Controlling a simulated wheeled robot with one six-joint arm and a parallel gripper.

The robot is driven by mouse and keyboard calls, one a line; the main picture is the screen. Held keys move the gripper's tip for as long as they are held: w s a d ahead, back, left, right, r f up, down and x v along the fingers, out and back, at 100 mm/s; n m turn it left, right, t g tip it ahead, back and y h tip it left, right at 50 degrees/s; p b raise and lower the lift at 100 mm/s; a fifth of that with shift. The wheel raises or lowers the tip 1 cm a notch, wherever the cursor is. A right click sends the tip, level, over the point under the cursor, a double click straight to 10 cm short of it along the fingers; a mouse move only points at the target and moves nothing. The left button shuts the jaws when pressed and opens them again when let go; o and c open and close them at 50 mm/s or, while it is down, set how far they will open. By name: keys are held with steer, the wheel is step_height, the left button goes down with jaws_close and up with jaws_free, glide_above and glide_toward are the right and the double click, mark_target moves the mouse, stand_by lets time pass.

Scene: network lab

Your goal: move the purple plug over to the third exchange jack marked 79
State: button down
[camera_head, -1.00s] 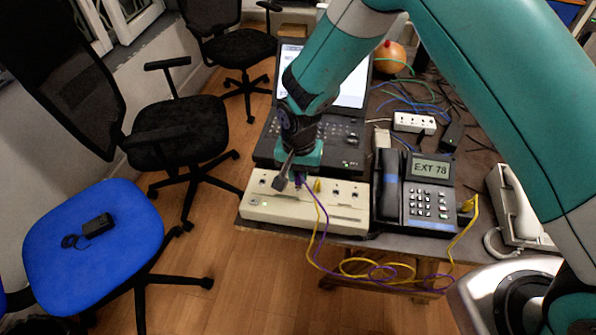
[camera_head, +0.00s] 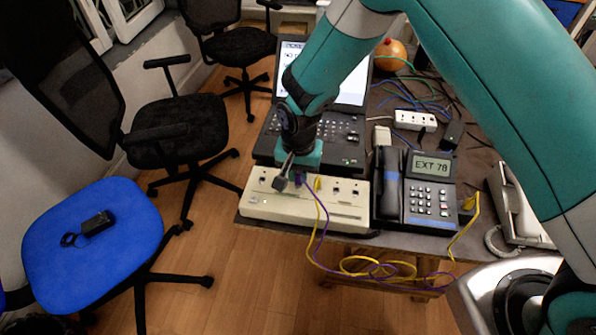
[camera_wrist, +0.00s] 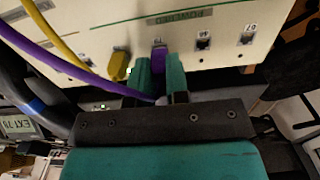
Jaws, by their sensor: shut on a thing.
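The purple plug (camera_wrist: 158,58) is between the fingers of my gripper (camera_wrist: 160,72), which is shut on it. The plug points into a jack in the face of the cream exchange box (camera_head: 340,213); I cannot tell whether it is fully seated. In the wrist view, where the lettering is upside down, the yellow plug (camera_wrist: 119,64) sits in the jack just left of it. Two empty jacks (camera_wrist: 204,43) show to the right. Their small labels are too blurred to read surely, so I cannot pick out 79. A purple cord (camera_wrist: 62,66) trails from the plug.
A dark phone (camera_head: 430,205) reading EXT 78 stands right of the box. A laptop (camera_head: 343,143) lies behind it. Purple and yellow cords (camera_head: 352,266) hang looped off the table's front edge. A white power strip (camera_head: 414,120) and a pale phone (camera_head: 513,205) stand further right.

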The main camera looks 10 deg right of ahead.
steer(key=shift+f, duration=0.3)
stand_by(0.6)
steer(key=c, duration=1)
jaws_free()
steer(key=shift+c, duration=0.2)
steer(key=shift+r, duration=0.1)
step_height(320, 180, up, 17)
steer(key=b, duration=0.2)
steer(key=shift+r, duration=0.15)
